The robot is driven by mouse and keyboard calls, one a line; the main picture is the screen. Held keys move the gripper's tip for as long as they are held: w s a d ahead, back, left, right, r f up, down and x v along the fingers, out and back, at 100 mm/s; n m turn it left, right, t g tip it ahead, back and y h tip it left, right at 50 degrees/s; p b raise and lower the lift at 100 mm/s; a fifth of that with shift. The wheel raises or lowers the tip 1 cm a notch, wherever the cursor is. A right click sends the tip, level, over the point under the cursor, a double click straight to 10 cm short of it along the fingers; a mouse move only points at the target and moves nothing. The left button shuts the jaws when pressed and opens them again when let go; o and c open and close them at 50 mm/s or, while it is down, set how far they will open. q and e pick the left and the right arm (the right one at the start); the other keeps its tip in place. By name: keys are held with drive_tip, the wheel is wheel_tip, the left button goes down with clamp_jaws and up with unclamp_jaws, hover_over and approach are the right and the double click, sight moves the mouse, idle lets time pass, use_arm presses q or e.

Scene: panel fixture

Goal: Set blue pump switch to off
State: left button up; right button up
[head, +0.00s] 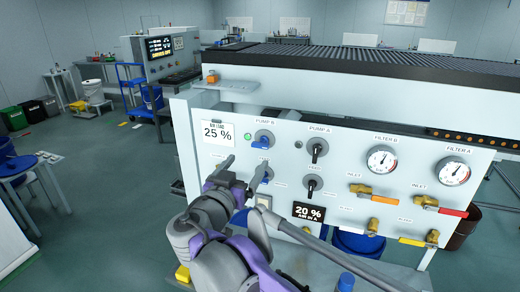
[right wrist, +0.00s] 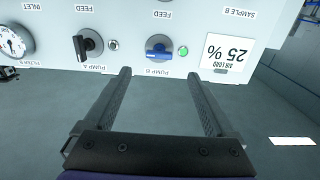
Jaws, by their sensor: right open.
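The blue pump switch (head: 263,139), labelled PUMP B, is on the upper left of the white panel. In the right wrist view the blue switch (right wrist: 158,51) has its handle lying roughly sideways, with a green light (right wrist: 183,51) lit beside it. My right gripper (head: 245,167) is open and empty, below the blue switch in the head view. In the right wrist view the open fingers (right wrist: 158,74) frame the floor just below the switch, apart from it. My left gripper is not in view.
The black PUMP A switch (head: 315,150) is right of the blue one, with another black switch (head: 311,187) below it. Gauges (head: 382,159) and valves with orange, red and yellow handles are further right. A 25 % display (head: 218,132) is at the panel's left.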

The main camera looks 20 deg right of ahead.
sight(259, 147)
drive_tip(key=x, duration=1)
drive_tip(key=shift+w+d, duration=0.2)
drive_tip(key=shift+d, duration=0.1)
drive_tip(key=c, duration=1.4)
